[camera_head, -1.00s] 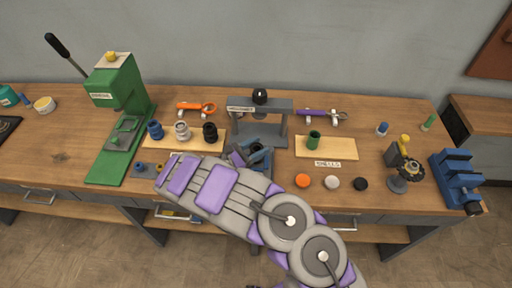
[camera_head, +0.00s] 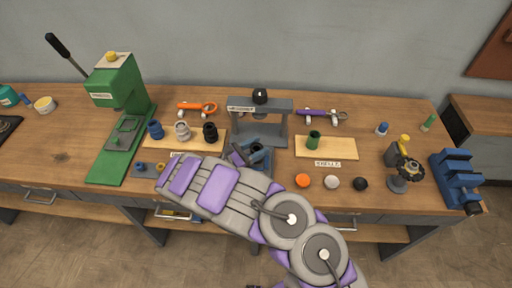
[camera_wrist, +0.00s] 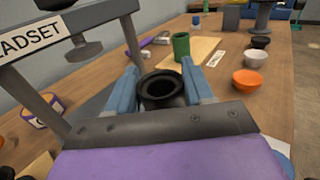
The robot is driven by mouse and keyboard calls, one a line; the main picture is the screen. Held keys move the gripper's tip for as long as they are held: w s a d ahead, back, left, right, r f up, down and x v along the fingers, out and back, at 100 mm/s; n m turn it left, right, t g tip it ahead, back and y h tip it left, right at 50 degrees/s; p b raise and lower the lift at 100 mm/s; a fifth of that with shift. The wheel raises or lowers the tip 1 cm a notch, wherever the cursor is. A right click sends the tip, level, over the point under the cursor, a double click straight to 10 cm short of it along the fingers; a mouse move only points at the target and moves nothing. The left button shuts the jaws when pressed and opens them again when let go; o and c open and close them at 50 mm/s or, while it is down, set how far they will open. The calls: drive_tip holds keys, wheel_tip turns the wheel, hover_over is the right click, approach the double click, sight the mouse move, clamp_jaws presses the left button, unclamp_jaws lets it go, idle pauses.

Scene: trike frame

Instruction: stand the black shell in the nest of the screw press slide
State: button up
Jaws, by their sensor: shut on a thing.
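My gripper (camera_head: 255,152) is shut on the black shell (camera_wrist: 160,92), a black cup shape with its round mouth facing up between the two blue fingers in the wrist view. The grey screw press (camera_head: 284,120) stands at mid-bench, with a black knob on top and a HEADSET label. In the head view my gripper and the shell are just in front of the press opening. A grey plate (camera_wrist: 93,110) shows left of the shell in the wrist view. The nest is hidden behind my gripper and arm, so I cannot tell whether the shell touches it.
A board (camera_head: 342,148) with a green cup (camera_head: 313,140) lies right of the press. Orange (camera_head: 303,181), white and black caps lie in front of it. Another board with several fittings (camera_head: 183,131) and a green press (camera_head: 118,90) stand left. A blue vise (camera_head: 455,178) is far right.

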drive_tip(key=shift+f+b, duration=0.3)
drive_tip(key=shift+f, duration=0.45)
drive_tip(key=o, duration=1.4)
drive_tip(key=shift+f, duration=0.1)
drive_tip(key=shift+c, duration=0.2)
drive_tip(key=p+v, duration=0.2)
drive_tip(key=v, duration=1.5)
drive_tip(key=shift+s+a, duration=0.1)
drive_tip(key=shift+a, duration=0.1)
